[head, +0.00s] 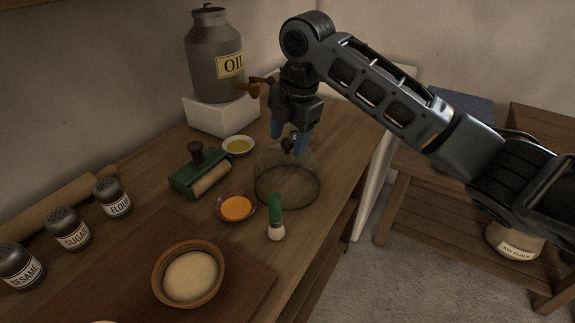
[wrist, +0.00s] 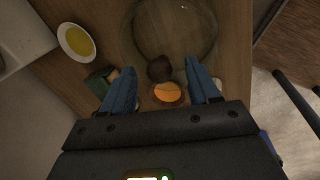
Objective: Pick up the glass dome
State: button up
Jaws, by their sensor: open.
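The glass dome (head: 287,184) is a clear cover with a dark round knob, standing on the wooden counter. In the wrist view the dome (wrist: 176,28) lies at the top, with its brown knob (wrist: 160,69) between and just beyond my fingers. My gripper (head: 290,140) points down over the dome with its blue fingers apart, one on each side of the knob as seen from the head. In the wrist view my gripper (wrist: 166,84) is open and holds nothing. I cannot tell whether a finger touches the knob.
The oil can (head: 214,55) stands behind on a white block (head: 222,112). The counter's edge is to the right.

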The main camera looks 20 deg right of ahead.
jog(key=shift+c, duration=0.4)
grip_shut()
dwell(0.4)
